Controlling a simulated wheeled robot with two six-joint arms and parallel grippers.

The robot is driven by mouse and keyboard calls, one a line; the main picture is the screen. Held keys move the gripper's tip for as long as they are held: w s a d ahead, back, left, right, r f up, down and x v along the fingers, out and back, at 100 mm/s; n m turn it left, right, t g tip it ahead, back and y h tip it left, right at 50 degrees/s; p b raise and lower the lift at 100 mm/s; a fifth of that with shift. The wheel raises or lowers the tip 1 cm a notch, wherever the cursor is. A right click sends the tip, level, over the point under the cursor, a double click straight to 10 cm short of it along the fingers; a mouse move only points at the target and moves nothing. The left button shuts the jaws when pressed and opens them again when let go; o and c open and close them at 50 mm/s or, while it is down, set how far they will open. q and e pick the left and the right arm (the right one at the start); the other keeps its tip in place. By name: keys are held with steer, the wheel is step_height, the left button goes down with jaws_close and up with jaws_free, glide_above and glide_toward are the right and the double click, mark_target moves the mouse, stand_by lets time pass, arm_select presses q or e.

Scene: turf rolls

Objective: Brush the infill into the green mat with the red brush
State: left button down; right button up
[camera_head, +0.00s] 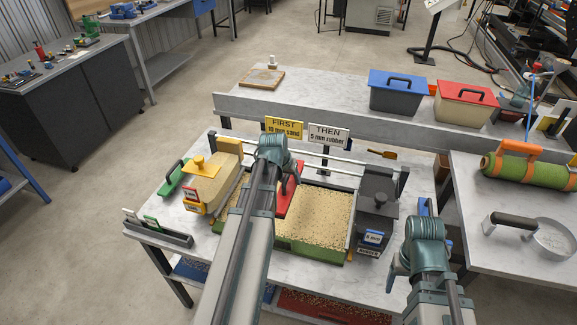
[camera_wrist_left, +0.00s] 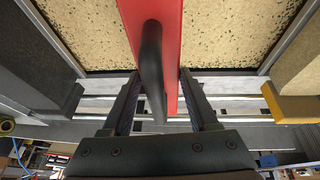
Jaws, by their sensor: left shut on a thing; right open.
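The red brush (camera_head: 287,202) lies lengthwise across the speckled sand-coloured infill (camera_head: 325,217), over the green mat (camera_head: 306,253). The mat shows mainly at its front edge. My left gripper (camera_wrist_left: 158,82) is shut on the brush's black handle (camera_wrist_left: 151,52), with a finger on each side, and the red body (camera_wrist_left: 172,30) runs beside it. In the head view, my left arm hides part of the brush and infill. Whether the bristles touch the infill cannot be seen. My right gripper (camera_head: 408,262) is open and empty at the right, beyond the table's dark hopper.
A yellow hopper (camera_head: 217,178) stands left of the mat, and a dark hopper (camera_head: 376,205) stands right. A green-backed tool (camera_head: 172,180) lies at the left. Signs (camera_head: 328,135) and rails stand behind. Blue-lidded (camera_head: 396,92) and red-lidded (camera_head: 464,105) bins sit on the rear bench.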

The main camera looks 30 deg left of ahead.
mark_target(289, 190)
arm_select(q)
steer(key=shift+w+a, duration=0.25)
steer(key=shift+w, duration=0.15)
steer(key=shift+f, duration=0.15)
step_height(289, 190, down, 7)
steer(key=b, duration=0.7)
arm_select(e)
steer(key=f, duration=0.7)
steer(key=shift+w+a, duration=0.2)
steer(key=shift+w, duration=0.15)
arm_select(q)
steer(key=shift+r, duration=0.2)
